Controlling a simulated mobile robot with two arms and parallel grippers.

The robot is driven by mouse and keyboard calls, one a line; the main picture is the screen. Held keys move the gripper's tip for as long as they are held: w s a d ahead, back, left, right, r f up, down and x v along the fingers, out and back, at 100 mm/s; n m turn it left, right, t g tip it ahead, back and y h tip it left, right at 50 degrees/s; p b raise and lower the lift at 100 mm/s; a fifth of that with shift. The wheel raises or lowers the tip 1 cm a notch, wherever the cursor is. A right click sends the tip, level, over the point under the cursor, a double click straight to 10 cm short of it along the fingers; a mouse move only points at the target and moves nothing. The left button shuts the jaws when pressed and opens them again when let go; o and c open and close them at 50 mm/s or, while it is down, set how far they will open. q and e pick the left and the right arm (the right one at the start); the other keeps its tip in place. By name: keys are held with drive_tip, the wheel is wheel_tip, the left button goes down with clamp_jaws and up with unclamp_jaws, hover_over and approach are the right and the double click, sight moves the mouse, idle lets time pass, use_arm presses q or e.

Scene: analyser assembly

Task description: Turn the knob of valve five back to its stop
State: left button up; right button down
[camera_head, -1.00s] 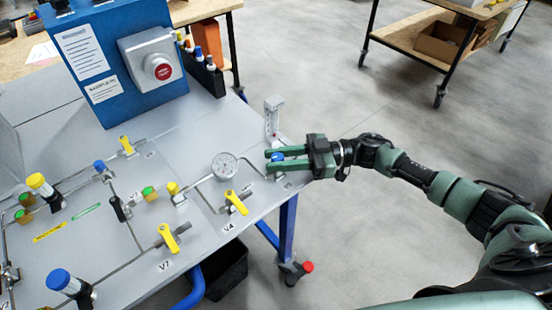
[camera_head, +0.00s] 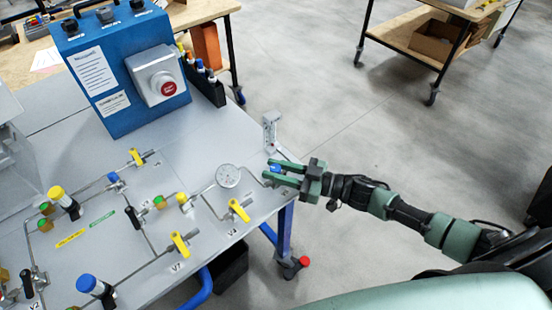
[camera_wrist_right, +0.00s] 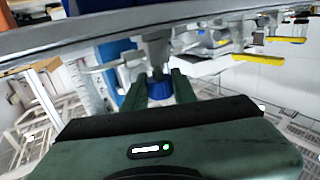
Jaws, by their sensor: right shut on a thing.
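A blue knob (camera_head: 276,168) sits at the right edge of the grey panel table (camera_head: 205,140), close to the gauge. My right gripper (camera_head: 269,170) has its green fingers on either side of this knob and is shut on it. The right wrist view shows the blue knob (camera_wrist_right: 160,92) between the two fingertips (camera_wrist_right: 158,86), under a grey valve body. I cannot read a label on this valve, and its angle is hidden by the fingers. My left gripper is in neither view.
A round gauge (camera_head: 228,176) and a clear flowmeter (camera_head: 271,132) stand close to the gripper. Yellow-handled valves (camera_head: 239,210) and pipes cover the panel. A blue box with a red button (camera_head: 168,88) stands behind.

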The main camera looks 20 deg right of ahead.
sight(289, 192)
drive_tip(key=m+t+h+p, duration=0.3)
drive_tip(key=h, duration=0.1)
drive_tip(key=shift+a+r+m+t, duration=0.15)
drive_tip(key=shift+r+m+t, duration=0.15)
drive_tip(key=shift+m, duration=0.1)
drive_tip(key=m+t+h+p, duration=0.1)
drive_tip(key=m+h, duration=0.1)
drive_tip(key=h, duration=0.1)
drive_tip(key=shift+f+t+h, duration=0.1)
drive_tip(key=shift+t+h, duration=0.2)
drive_tip(key=shift+t, duration=0.1)
drive_tip(key=shift+w+m+t+h, duration=0.1)
drive_tip(key=shift+m+t+h, duration=0.4)
drive_tip(key=shift+m+h, duration=1.05)
drive_tip(key=shift+h, duration=0.35)
drive_tip(key=c, duration=1.1)
unclamp_jaws()
drive_tip(key=shift+c, duration=0.2)
drive_tip(key=shift+w+f, duration=0.1)
drive_tip(key=shift+s+d+f, duration=0.15)
drive_tip(key=shift+s+d, duration=0.05)
drive_tip(key=shift+s, duration=0.3)
drive_tip(key=s, duration=0.2)
drive_tip(key=s+b, duration=0.1)
drive_tip(key=s, duration=0.1)
drive_tip(key=s+d, duration=0.1)
drive_tip(key=s, duration=0.1)
drive_tip(key=shift+s, duration=0.35)
